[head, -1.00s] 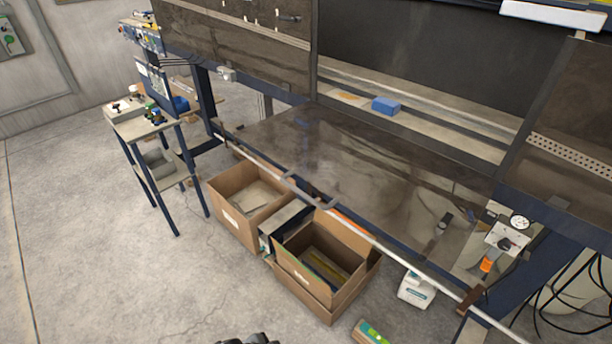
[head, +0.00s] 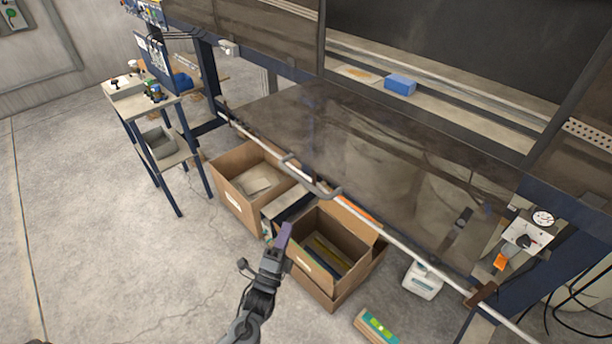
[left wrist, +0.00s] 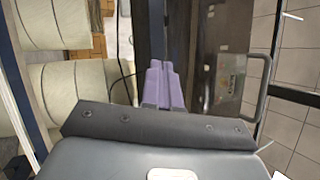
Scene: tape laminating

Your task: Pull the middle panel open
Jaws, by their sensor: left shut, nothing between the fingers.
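The middle panel (head: 350,165) is a dark, glossy, see-through sheet in the machine's frame, swung out low over the boxes. Its grey bar handle (head: 318,189) sits on its front edge. In the left wrist view the panel (left wrist: 222,65) stands right of my fingers, with its handle (left wrist: 262,88) farther right. My left gripper (head: 286,232) has purple fingers and is shut and empty. In the head view it is below and left of the handle, apart from it. The purple fingers also show in the left wrist view (left wrist: 160,85). My right gripper is out of view.
Two open cardboard boxes, left (head: 225,190) and right (head: 318,285), stand on the floor below the panel. A white jug (head: 423,281) stands to their right. A small stand (head: 150,105) is at the left. The floor at the lower left is clear.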

